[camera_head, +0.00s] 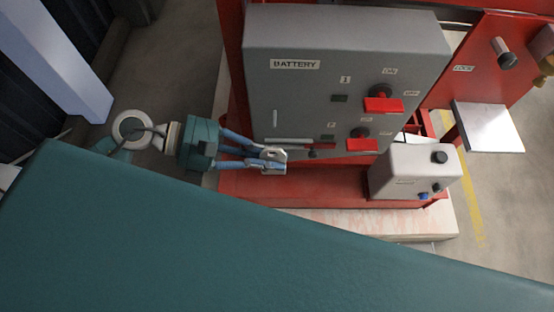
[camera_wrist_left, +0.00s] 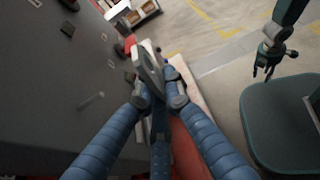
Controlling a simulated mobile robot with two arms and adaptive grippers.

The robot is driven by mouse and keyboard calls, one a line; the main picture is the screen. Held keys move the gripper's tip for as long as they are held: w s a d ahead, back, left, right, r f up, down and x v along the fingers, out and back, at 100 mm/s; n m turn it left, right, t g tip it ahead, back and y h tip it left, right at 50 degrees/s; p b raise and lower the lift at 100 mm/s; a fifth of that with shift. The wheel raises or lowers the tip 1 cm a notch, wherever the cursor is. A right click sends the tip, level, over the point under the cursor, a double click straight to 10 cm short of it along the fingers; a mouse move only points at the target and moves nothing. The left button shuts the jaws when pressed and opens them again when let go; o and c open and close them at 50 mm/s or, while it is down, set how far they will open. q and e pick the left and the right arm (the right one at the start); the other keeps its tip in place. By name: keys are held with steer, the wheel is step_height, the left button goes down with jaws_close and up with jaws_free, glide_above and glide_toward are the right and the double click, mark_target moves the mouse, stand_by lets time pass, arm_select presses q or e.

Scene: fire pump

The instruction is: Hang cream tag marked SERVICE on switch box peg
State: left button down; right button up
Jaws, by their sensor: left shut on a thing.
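My left gripper (camera_head: 270,155) is shut on a pale cream tag (camera_head: 274,168), in front of the lower left part of the grey box marked BATTERY (camera_head: 345,45). In the left wrist view, the tag (camera_wrist_left: 150,68) stands tilted between the fingertips (camera_wrist_left: 160,98), beside the box face (camera_wrist_left: 60,85). No lettering can be read on it. A pale bar (camera_head: 290,140) shows on the box face near the gripper. I cannot tell which part is the peg. My right gripper (camera_wrist_left: 268,66) shows only in the left wrist view, apart from everything, with its fingers spread.
Red switch handles (camera_head: 383,104) stick out from the grey box. A small pale box (camera_head: 415,170) with dark knobs stands on the red base (camera_head: 320,186) to the right. A red panel (camera_head: 490,70) with a peg-like knob and a pale shelf (camera_head: 487,127) are farther right.

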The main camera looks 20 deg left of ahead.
arm_select(q)
steer(key=shift+w, duration=0.3)
steer(key=shift+w+a, duration=0.15)
steer(key=shift+w, duration=0.65)
steer(key=w, duration=0.1)
steer(key=w+a, duration=0.1)
steer(key=w, duration=0.1)
steer(key=w+f, duration=0.1)
steer(key=shift+w+a+b, duration=0.2)
steer(key=shift+w+b, duration=0.15)
steer(key=shift+w+a+b, duration=0.1)
steer(key=shift+w+b, duration=0.2)
steer(key=shift+b, duration=0.1)
steer(key=shift+w, duration=0.1)
steer(key=shift+r, duration=0.15)
arm_select(e)
steer(key=shift+w+d+f, duration=0.2)
steer(key=shift+d+f, duration=0.1)
steer(key=shift+f, duration=0.2)
steer(key=shift+w+d+f, duration=0.15)
steer(key=shift+d+f, duration=0.15)
steer(key=shift+f, duration=0.2)
